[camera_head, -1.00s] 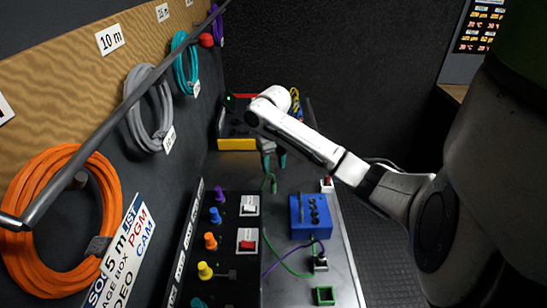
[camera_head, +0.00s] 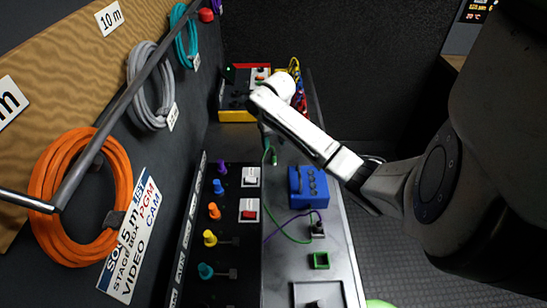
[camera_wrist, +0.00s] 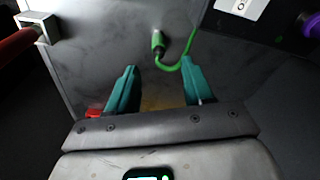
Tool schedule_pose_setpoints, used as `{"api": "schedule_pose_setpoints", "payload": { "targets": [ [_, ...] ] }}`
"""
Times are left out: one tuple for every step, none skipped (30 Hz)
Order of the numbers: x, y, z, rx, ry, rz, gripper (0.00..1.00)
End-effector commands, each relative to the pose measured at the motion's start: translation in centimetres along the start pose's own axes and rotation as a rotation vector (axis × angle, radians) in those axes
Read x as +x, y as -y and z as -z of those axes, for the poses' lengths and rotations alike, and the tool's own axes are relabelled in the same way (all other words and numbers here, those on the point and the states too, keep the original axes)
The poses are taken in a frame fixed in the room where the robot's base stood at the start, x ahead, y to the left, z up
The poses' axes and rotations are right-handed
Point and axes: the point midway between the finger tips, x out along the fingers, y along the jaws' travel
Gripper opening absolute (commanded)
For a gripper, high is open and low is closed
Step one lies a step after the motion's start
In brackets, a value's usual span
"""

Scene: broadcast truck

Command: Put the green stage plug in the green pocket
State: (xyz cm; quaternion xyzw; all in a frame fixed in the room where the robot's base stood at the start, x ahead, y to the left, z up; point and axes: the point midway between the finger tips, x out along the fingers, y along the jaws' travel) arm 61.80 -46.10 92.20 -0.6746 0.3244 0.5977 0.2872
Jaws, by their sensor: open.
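The green stage plug (camera_wrist: 158,42) stands on the grey bench top, with its green cable curving from it. It also shows small in the head view (camera_head: 274,158), beyond the blue box. My gripper (camera_wrist: 158,73) is open, its two teal fingers apart and nothing between them. In the wrist view the plug lies past the fingertips, roughly centred between them, not touching either. In the head view my gripper is mostly hidden by my arm. The green pocket (camera_head: 321,267) is a square green frame near the front right of the bench, with a dark inside.
A blue box (camera_head: 308,187) with dark knobs stands between plug and pocket. A purple cable and the green cable run to a small grey block (camera_head: 317,231). A black panel (camera_head: 240,275) with coloured knobs is at left. A yellow-and-red box (camera_head: 240,115) stands behind.

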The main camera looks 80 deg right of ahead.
Motion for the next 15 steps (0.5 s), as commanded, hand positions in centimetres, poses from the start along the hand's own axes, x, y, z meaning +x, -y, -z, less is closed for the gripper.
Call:
{"api": "schedule_pose_setpoints", "payload": {
  "targets": [
    [0.3, -0.1, 0.0, 0.001, 0.002, -0.001, 0.51],
    [0.5, -0.1, 0.0, 0.001, 0.001, -0.001, 0.51],
    [0.6, -0.1, 0.0, 0.001, 0.0, -0.001, 0.51],
    [0.8, -0.1, 0.0, 0.001, 0.0, -0.001, 0.51],
    [0.9, -0.1, -0.1, 0.001, 0.001, -0.001, 0.51],
    [1.3, -0.1, -0.1, 0.0, 0.002, -0.002, 0.51],
    [1.6, -0.2, -0.2, 0.001, 0.002, -0.002, 0.51],
    [2.0, -0.2, -0.3, 0.001, 0.003, -0.003, 0.51],
    [2.6, -0.2, -0.4, 0.002, 0.003, -0.003, 0.51],
    [3.0, -0.3, -0.5, 0.002, 0.003, -0.003, 0.51],
    [3.5, -0.3, -0.5, 0.002, 0.003, -0.002, 0.51],
    [4.2, -0.2, -0.5, 0.0, 0.003, -0.002, 0.51],
    [4.5, -0.2, -0.5, 0.0, 0.003, -0.002, 0.51],
    [4.9, -0.1, -0.5, 0.0, 0.002, -0.002, 0.51],
    [5.3, -0.1, -0.5, -0.001, 0.002, -0.002, 0.51]
  ]
}}
